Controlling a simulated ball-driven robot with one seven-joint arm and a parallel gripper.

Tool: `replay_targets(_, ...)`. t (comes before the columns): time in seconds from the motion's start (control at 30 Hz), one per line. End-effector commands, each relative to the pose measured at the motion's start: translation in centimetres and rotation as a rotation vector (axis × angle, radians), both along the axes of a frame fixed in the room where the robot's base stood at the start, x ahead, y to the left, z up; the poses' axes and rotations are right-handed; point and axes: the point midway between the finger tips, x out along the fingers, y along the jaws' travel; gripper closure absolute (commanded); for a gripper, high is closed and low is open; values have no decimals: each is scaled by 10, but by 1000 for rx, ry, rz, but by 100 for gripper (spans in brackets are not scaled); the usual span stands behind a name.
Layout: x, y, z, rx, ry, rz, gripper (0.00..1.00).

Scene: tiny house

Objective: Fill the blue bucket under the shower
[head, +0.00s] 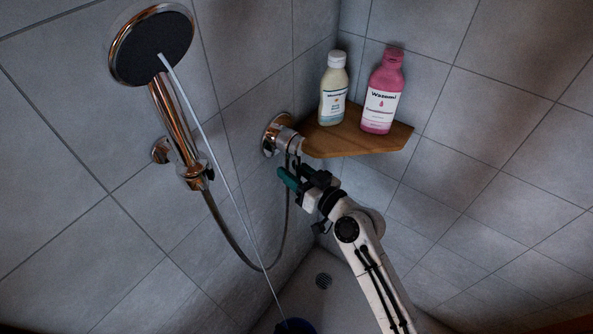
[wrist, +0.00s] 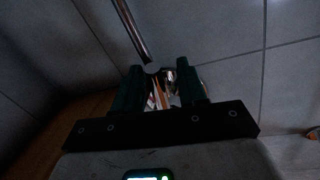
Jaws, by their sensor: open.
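The shower head (head: 151,45) hangs on the wall at the upper left, and a thin stream of water (head: 222,168) runs down from it. The stream reaches the blue bucket (head: 295,326) on the shower floor; only part of the bucket shows at the bottom edge, and its water level is hidden. The chrome shower valve (head: 280,135) sits on the wall beside the shelf. My gripper (head: 290,172) is just below the valve, with its fingers open. In the wrist view, a shiny chrome part (wrist: 160,88) shows between my gripper's fingers (wrist: 160,75); I cannot tell if they touch it.
A wooden corner shelf (head: 350,143) close above my gripper holds a pale bottle (head: 333,90) and a pink bottle (head: 382,92). A hose (head: 240,250) loops down the left wall. A drain (head: 323,281) is in the floor. Space right of my arm looks clear.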

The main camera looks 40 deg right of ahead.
Motion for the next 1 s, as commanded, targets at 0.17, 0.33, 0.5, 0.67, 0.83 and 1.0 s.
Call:
replay_targets(0.17,-22,-2,-3,0,0,-1,59)
replay_targets(0.33,-56,-6,-1,0,1,0,59)
replay_targets(0.5,-86,-10,2,0,1,0,59)
replay_targets(0.67,-102,-12,4,1,1,1,59)
replay_targets(0.83,-107,-12,6,0,1,1,59)
replay_targets(1.0,-107,-12,6,0,0,1,59)
